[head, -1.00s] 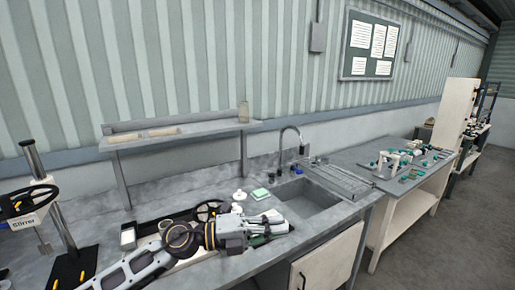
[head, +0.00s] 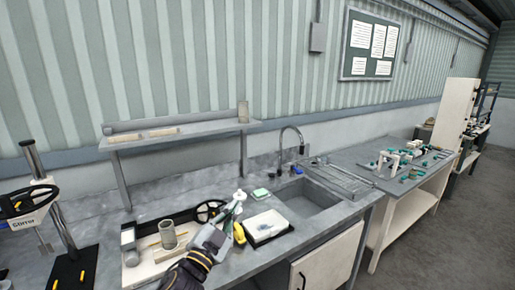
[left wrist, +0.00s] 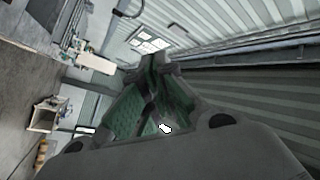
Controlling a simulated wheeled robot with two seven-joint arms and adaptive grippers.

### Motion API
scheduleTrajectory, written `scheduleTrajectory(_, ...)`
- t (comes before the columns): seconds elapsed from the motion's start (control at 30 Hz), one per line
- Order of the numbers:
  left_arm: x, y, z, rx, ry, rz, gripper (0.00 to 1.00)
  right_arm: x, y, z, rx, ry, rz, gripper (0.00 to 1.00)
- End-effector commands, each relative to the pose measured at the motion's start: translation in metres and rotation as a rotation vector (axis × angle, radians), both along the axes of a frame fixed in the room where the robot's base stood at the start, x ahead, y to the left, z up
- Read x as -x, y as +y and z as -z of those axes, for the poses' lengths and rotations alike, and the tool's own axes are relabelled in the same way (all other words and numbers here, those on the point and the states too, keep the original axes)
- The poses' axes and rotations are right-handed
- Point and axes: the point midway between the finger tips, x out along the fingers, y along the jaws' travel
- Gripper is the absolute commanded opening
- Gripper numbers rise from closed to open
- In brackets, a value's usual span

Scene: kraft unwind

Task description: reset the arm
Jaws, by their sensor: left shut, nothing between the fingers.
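My left gripper (head: 238,199) is raised over the counter in the head view, its fingers pointing up and away from me. It is shut and empty. In the left wrist view its closed fingers (left wrist: 158,68) show green pads, and they point towards the wall and notice board. Part of my left arm shows at the bottom of the head view. My right gripper is in neither view.
A white tray (head: 264,222) with a dark edge lies right of the gripper, by the sink (head: 308,199). A grey cylinder (head: 168,235) stands left of it. A stirrer stand (head: 62,232) is far left. A shelf (head: 180,132) and faucet (head: 291,135) rise behind.

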Motion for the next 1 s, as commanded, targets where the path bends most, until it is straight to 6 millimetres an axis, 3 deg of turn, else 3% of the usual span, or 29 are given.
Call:
scheduleTrajectory(0.23, 0.003, 0.046, 0.061, 0.105, 0.267, -0.17, 0.0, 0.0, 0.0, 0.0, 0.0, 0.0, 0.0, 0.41)
scheduleTrajectory(0.47, 0.025, 0.084, 0.127, 0.171, 0.535, -0.309, 0.0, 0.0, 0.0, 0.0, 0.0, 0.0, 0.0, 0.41)
scheduleTrajectory(0.77, 0.085, 0.121, 0.214, 0.227, 0.908, -0.451, 0.0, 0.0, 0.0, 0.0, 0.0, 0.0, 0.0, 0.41)
scheduleTrajectory(1.0, 0.152, 0.138, 0.271, 0.245, 1.206, -0.53, 0.0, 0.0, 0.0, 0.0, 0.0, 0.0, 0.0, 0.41)
